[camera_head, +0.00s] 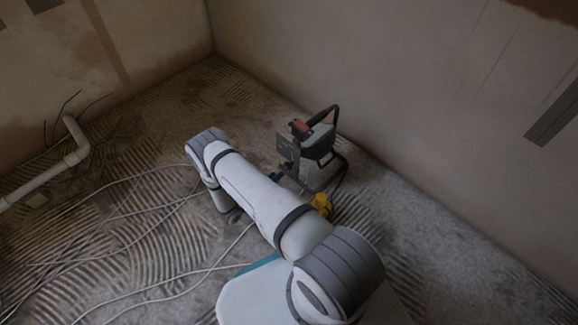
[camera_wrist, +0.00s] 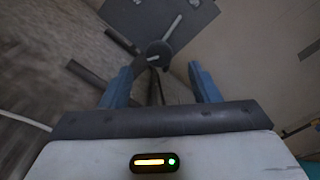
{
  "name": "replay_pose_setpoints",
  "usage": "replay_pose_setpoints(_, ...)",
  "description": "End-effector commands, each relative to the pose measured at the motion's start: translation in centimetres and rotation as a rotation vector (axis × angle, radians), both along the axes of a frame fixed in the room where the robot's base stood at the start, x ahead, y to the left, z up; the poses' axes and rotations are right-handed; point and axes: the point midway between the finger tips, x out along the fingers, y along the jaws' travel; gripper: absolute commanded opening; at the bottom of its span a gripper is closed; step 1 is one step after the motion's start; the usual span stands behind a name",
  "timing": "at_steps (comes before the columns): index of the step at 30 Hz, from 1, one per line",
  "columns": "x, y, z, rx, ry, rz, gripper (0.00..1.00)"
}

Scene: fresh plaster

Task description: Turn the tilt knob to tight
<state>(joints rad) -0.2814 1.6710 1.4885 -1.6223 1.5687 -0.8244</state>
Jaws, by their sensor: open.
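A work-light-like device (camera_head: 318,143) with a black tubular frame, a grey plate and a red part stands on the floor near the right wall. In the wrist view a dark round knob (camera_wrist: 160,48) shows in front of a dark grey plate (camera_wrist: 188,14). A small pale mark is on the knob, and a pale line is on the plate above it. My gripper (camera_wrist: 161,80) is open, its two blue fingers apart. The knob appears beyond the fingertips, roughly midway between them; contact cannot be told. In the head view my arm hides most of the gripper.
A yellow thing (camera_head: 321,204) is beside my arm at the device's foot. Pale cables (camera_head: 130,212) run over the ridged floor at left. A white pipe (camera_head: 45,178) lies by the left wall. The right wall (camera_head: 440,130) stands close behind the device.

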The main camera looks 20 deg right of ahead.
Motion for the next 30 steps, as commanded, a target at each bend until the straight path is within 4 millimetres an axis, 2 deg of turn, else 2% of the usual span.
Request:
replay_pose_setpoints(4,0.3,-1.0,-0.5,-0.007,0.008,0.009,0.56)
replay_pose_setpoints(12,1.7,-5.2,-0.6,-0.006,0.005,0.006,0.56)
replay_pose_setpoints(16,2.2,-6.6,-0.5,-0.006,0.007,0.007,0.56)
replay_pose_setpoints(27,2.5,-7.4,-0.3,-0.006,0.007,0.008,0.56)
replay_pose_setpoints(30,2.5,-7.4,-0.3,-0.006,0.007,0.008,0.49)
